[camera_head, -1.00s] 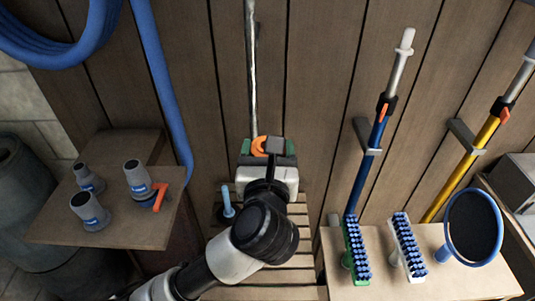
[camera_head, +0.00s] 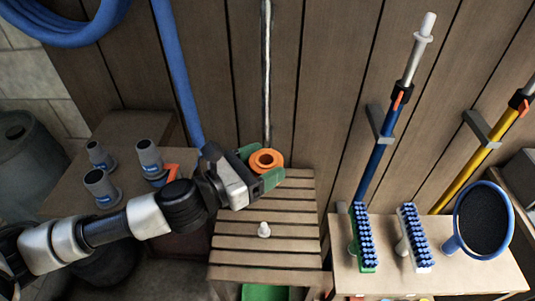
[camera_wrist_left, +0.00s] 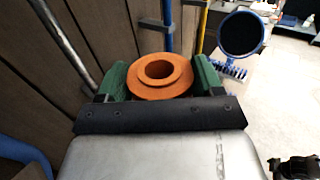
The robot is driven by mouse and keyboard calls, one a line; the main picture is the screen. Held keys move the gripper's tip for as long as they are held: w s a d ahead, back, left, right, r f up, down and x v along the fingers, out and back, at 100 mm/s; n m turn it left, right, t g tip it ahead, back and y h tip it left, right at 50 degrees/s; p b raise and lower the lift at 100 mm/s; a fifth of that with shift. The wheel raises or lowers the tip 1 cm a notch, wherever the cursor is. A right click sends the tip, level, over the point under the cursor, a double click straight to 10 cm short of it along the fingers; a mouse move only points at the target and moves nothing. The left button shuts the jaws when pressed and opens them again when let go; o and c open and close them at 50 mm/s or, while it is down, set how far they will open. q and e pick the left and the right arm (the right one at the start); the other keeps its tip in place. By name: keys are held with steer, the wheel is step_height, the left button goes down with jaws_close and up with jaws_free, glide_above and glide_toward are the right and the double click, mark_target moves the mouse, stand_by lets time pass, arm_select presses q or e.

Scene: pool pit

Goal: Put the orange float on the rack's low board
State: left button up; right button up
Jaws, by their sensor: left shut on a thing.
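The orange float (camera_head: 266,159) is a thick ring with a hole in its middle. My left gripper (camera_head: 259,166) is shut on it, with one green finger on each side. In the left wrist view the float (camera_wrist_left: 160,75) sits between the fingers. The gripper is at the back of a slatted wooden rack (camera_head: 265,257), near the plank wall, and seems to be above the slats. I cannot tell which board is the low one. A dark shape at the lower right of the left wrist view may be my right gripper (camera_wrist_left: 294,167); its jaws are unclear.
A small white knobbed thing (camera_head: 264,230) stands on the slats. Grey cups (camera_head: 149,158) are on a board to the left. Brushes (camera_head: 363,238) and a round blue-rimmed thing (camera_head: 484,221) stand on a right-hand shelf. Poles (camera_head: 380,150) lean at the wall. Front slats are clear.

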arm_select(q)
steer(key=m+g+h, duration=0.1)
steer(key=g, duration=0.1)
steer(key=a+f+m+g+h, duration=0.1)
steer(key=g, duration=0.1)
steer(key=f+m+g+h, duration=0.1)
steer(key=m, duration=0.1)
steer(key=shift+s+a+f+g, duration=0.15)
steer(key=shift+s+f+g, duration=0.1)
steer(key=shift+g, duration=0.15)
steer(key=shift+s+a+f+m+g+h, duration=0.2)
steer(key=shift+f+m+g, duration=0.15)
steer(key=shift+m+g, duration=0.5)
steer(key=shift+s+a+f+m+g+h, duration=0.15)
steer(key=shift+f+m+g, duration=0.3)
steer(key=shift+g, duration=0.7)
steer(key=shift+r, duration=0.1)
steer(key=shift+d, duration=0.1)
steer(key=s+a+f+n+t+y, duration=0.2)
steer(key=s+a+n+t+y, duration=0.1)
steer(key=a+n+t+y, duration=0.4)
steer(key=s+a+f+n+t+y, duration=0.3)
steer(key=s+a+n+t+y, duration=0.1)
steer(key=a+n+t+y, duration=0.3)
steer(key=n+t+y, duration=0.2)
steer(key=n+y, duration=0.1)
steer(key=y, duration=0.1)
steer(key=shift+t, duration=0.4)
